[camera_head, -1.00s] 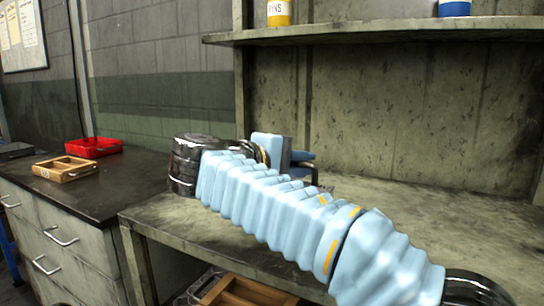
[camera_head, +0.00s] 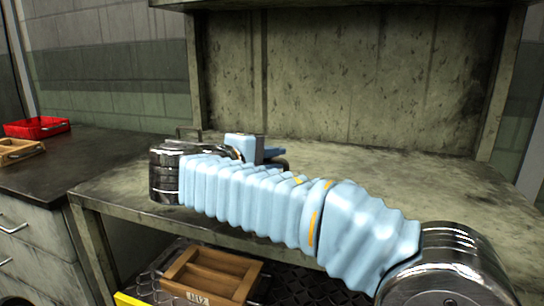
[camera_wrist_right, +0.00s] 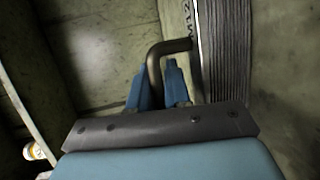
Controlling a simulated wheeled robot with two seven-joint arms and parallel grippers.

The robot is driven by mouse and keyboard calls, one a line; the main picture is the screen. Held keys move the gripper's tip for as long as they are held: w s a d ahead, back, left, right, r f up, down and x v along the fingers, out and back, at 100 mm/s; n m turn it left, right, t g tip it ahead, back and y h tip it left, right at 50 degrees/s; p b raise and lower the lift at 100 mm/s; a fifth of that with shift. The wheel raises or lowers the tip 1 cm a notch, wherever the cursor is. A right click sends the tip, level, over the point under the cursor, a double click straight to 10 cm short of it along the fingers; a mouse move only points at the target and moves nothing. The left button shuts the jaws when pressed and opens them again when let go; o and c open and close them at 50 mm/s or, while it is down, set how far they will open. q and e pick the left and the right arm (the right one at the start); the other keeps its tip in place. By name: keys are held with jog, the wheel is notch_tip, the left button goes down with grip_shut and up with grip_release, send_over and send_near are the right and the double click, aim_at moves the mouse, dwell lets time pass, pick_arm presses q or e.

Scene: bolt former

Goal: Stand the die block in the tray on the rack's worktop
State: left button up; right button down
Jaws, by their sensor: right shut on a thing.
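My right gripper (camera_wrist_right: 160,86) is shut on a dark bent handle (camera_wrist_right: 167,47) in the right wrist view. The handle runs to a block marked M12 (camera_wrist_right: 232,50) with a ribbed dark side, which looks like the die block. In the head view the right gripper (camera_head: 273,154) is over the rack's worktop (camera_head: 400,195), partly behind my own arm. The block is not clearly visible there. I see no tray on the visible part of the worktop; my arm hides some of it. My left gripper is out of view.
A wooden tray labelled M12 (camera_head: 212,274) sits on the lower shelf under the worktop. On the left bench (camera_head: 80,165) are a red tray (camera_head: 37,127) and another wooden tray (camera_head: 18,151). The worktop right of my arm is clear. An upper shelf and back panel bound it.

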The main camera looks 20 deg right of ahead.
jog(key=c, duration=1.1)
grip_release()
jog(key=shift+r, duration=0.1)
jog(key=v, duration=1.2)
